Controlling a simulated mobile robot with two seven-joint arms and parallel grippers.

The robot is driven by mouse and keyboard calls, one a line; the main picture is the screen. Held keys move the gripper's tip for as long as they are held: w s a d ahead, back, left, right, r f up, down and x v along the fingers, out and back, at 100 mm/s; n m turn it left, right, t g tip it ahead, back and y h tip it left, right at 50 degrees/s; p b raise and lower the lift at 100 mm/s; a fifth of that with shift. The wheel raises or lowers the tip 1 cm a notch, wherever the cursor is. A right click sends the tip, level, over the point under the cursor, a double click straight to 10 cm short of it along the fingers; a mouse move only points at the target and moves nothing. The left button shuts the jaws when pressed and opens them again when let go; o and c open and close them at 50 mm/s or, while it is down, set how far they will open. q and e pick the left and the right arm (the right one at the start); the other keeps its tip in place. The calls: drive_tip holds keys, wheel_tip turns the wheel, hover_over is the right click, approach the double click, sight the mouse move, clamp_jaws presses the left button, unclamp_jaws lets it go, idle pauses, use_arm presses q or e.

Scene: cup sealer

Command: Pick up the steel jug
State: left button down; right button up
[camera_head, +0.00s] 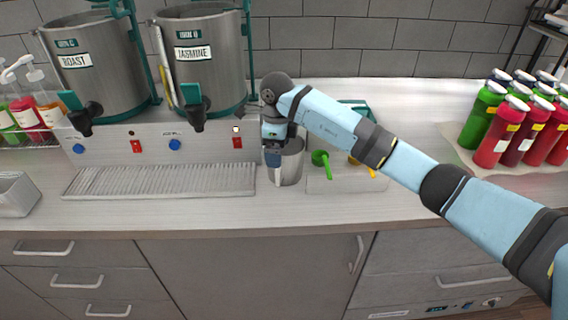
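The steel jug (292,165) stands upright on the counter, just right of the drip tray. My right arm comes in from the right, and its gripper (274,166) points down at the jug's left front side. It overlaps the jug and hides part of its rim and side. The fingers are too small and covered to tell whether they are open or shut on the jug. My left gripper is not in view.
Two steel urns (97,65) labelled ROAST and JASMINE stand at the back left above the ribbed drip tray (160,180). A green scoop (321,159) lies right of the jug. Several capped bottles (491,140) stand at the right. The front counter strip is clear.

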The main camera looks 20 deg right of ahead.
sight(283, 165)
drive_tip(key=shift+f, duration=0.8)
drive_tip(key=f, duration=0.1)
drive_tip(key=f+p, duration=0.1)
drive_tip(key=f, duration=0.2)
drive_tip(key=shift+s+p, duration=0.3)
drive_tip(key=shift+p, duration=0.1)
drive_tip(key=shift+w+f, duration=0.1)
drive_tip(key=shift+f, duration=0.55)
drive_tip(key=c, duration=1.3)
